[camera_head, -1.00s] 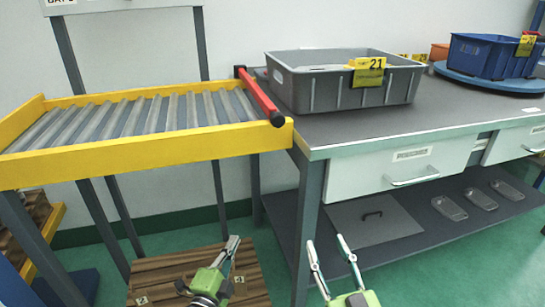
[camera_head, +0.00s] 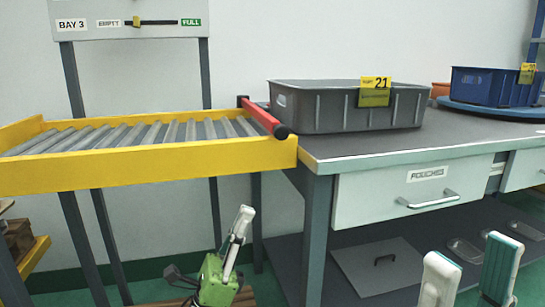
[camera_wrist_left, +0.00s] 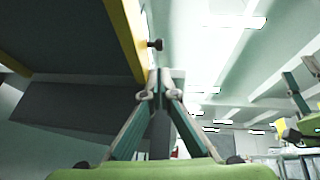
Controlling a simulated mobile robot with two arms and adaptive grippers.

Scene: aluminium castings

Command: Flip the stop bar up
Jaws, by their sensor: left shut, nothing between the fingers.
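The stop bar (camera_head: 264,117) is red with black ends and lies flat across the right end of the yellow-framed roller conveyor (camera_head: 150,166). My left gripper (camera_head: 245,212) is shut and empty, pointing up, below and slightly left of the bar's near end and apart from it. In the left wrist view, the left fingertips (camera_wrist_left: 160,76) meet below a black knob (camera_wrist_left: 155,44) beside a yellow rail; the knob looks like the bar's end. My right gripper (camera_head: 470,255) is open and empty, in front of the bench, its fingers wide apart.
A grey bin (camera_head: 345,108) with tag 21 stands on the bench (camera_head: 320,152) just right of the bar. A blue bin (camera_head: 490,88) is farther right. A drawer (camera_head: 410,190) is under the bench top. A BAY 3 sign (camera_head: 130,22) hangs above the conveyor.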

